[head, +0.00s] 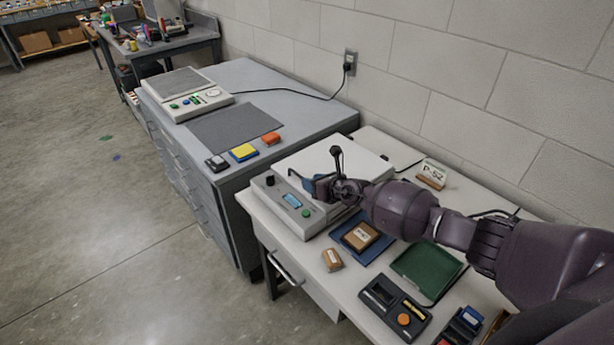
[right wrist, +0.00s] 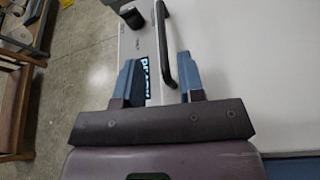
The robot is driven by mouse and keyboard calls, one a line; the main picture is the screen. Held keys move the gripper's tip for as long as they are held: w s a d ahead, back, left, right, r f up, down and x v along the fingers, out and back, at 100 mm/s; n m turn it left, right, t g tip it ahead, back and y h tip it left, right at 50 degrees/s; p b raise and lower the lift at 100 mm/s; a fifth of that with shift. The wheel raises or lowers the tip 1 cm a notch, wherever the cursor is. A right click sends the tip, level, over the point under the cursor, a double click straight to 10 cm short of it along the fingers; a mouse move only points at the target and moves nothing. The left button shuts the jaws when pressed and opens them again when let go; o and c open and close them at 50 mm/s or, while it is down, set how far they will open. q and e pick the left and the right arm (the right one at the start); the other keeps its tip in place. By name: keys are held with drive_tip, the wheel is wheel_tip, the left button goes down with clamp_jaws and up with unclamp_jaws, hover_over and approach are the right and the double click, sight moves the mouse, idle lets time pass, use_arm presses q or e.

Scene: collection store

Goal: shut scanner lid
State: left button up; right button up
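The scanner sits on the light table in the head view, with a grey front panel (head: 290,205) carrying a small display, a black knob and a green button. Its white lid (head: 358,155) looks about flat, partly covered by my right arm; I cannot tell whether it is fully down. My right gripper (head: 316,187) is over the scanner near the panel. In the right wrist view its two blue fingers (right wrist: 158,85) are apart. A black bar handle (right wrist: 164,42) at the edge of the white surface reaches between them, closer to the right finger. My left gripper is not in view.
Right of the scanner are a blue tray (head: 345,235) with a brown box, a small brown block (head: 331,259), a green tray (head: 427,263) and a black tray (head: 392,312). A label block marked P-52 (head: 431,174) stands behind. A grey cabinet (head: 275,88) adjoins on the left.

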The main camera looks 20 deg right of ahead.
drive_tip(key=p+v, duration=0.2)
drive_tip(key=v, duration=0.2)
drive_tip(key=shift+s+r+p, duration=0.15)
drive_tip(key=shift+s+p, duration=0.1)
drive_tip(key=shift+p, duration=0.1)
drive_tip(key=shift+s+d+r+p, duration=0.15)
drive_tip(key=shift+s+d+p, duration=0.15)
drive_tip(key=shift+s, duration=0.25)
